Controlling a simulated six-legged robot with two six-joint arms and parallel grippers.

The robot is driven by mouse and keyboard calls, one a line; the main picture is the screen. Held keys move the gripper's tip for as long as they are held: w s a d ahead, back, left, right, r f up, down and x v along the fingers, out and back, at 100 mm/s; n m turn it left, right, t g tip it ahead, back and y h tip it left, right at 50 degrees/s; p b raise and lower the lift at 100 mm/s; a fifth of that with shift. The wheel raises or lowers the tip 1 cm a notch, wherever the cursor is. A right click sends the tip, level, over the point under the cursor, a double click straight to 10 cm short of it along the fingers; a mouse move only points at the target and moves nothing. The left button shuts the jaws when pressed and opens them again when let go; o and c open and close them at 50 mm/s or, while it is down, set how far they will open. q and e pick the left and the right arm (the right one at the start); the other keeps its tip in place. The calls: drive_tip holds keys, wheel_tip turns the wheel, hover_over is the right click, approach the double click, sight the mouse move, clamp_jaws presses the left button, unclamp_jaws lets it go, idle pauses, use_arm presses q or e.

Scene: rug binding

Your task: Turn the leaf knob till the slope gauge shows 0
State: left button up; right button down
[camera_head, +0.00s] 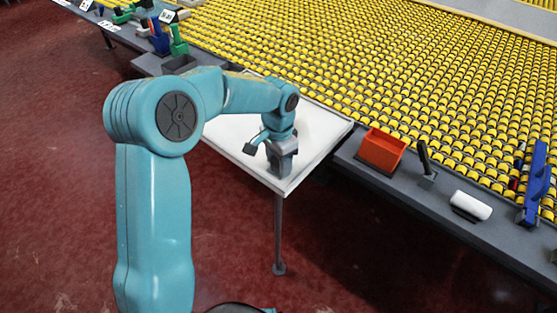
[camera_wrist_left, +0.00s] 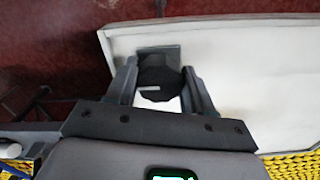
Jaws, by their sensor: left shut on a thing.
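The leaf knob (camera_wrist_left: 160,85) is a dark round knob with a short pale mark on its face, in the middle of the left wrist view. My left gripper (camera_wrist_left: 160,74) is shut on it, one finger on each side. A grey block (camera_wrist_left: 158,52) shows just behind the knob. In the head view my left gripper (camera_head: 281,165) points down at the near corner of the white leaf (camera_head: 318,128) and hides the knob. The leaf also shows in the left wrist view (camera_wrist_left: 235,65). I cannot make out the slope gauge. My right gripper is not in view.
A bed of yellow rollers (camera_head: 400,70) lies behind the leaf. On the grey ledge to the right are an orange bin (camera_head: 382,148), a dark lever (camera_head: 425,160), a white roll (camera_head: 471,205) and a blue bracket (camera_head: 536,185). Red floor (camera_head: 50,170) is clear at left.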

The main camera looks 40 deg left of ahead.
use_arm(q)
drive_tip(key=shift+n, duration=0.4)
drive_tip(key=n+b, duration=0.1)
drive_tip(key=n, duration=0.2)
drive_tip(key=shift+n, duration=0.4)
drive_tip(key=n, duration=0.4)
drive_tip(key=shift+d+b, duration=0.1)
drive_tip(key=shift+b, duration=0.3)
drive_tip(key=n, duration=0.5)
drive_tip(key=shift+d+b, duration=0.15)
drive_tip(key=shift+b, duration=0.25)
drive_tip(key=shift+s+d+f+n+b, duration=0.1)
drive_tip(key=shift+n+b, duration=0.05)
drive_tip(key=shift+n, duration=0.95)
drive_tip(key=shift+f+n+b, duration=0.1)
drive_tip(key=shift+n+b, duration=0.05)
drive_tip(key=shift+n, duration=0.95)
